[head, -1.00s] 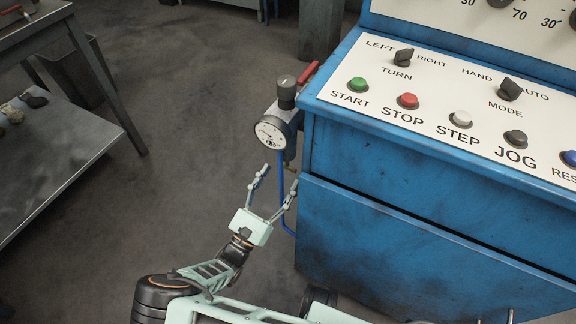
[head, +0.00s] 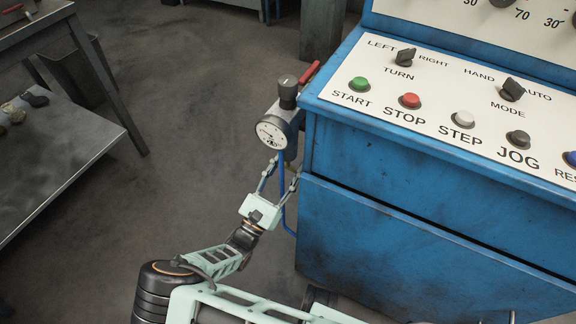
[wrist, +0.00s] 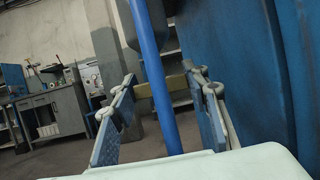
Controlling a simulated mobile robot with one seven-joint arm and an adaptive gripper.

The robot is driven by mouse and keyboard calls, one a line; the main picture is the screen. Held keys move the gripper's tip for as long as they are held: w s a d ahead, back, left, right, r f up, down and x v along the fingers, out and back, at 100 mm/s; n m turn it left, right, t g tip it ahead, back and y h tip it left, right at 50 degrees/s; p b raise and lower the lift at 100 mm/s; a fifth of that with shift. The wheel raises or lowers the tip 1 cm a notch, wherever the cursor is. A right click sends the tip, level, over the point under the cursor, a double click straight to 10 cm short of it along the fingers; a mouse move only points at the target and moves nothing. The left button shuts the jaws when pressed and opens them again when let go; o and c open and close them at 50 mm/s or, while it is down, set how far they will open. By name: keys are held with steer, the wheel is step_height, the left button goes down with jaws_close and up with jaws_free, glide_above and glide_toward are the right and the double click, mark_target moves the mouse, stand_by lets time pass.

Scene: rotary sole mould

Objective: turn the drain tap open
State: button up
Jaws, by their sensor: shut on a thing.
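My gripper (head: 285,168) is below the pressure gauge of the air unit, at the left side of the blue cabinet. In the wrist view its two fingers (wrist: 160,80) stand on either side of a short brass-coloured bar, the drain tap (wrist: 174,85). The bar spans from one fingertip to the other, and the fingers are shut on it. The blue hose (wrist: 153,60) runs in front of the bar and hides part of it. In the head view the tap is too small and covered to make out.
The air unit has a round gauge (head: 271,132), a dark knob (head: 288,86) and a red lever (head: 310,73). The blue cabinet (head: 400,230) stands close on the right, its button panel (head: 440,110) above. A steel table (head: 70,165) is at left; the floor between is clear.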

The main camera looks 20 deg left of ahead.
steer(key=shift+r+n+y+p, duration=0.15)
steer(key=shift+n+y+p, duration=0.25)
steer(key=shift+y+p, duration=0.3)
steer(key=shift+c, duration=0.5)
steer(key=shift+t+y, duration=0.3)
steer(key=shift+y, duration=0.1)
steer(key=o, duration=1.2)
steer(key=v, duration=1.2)
steer(key=shift+s, duration=0.15)
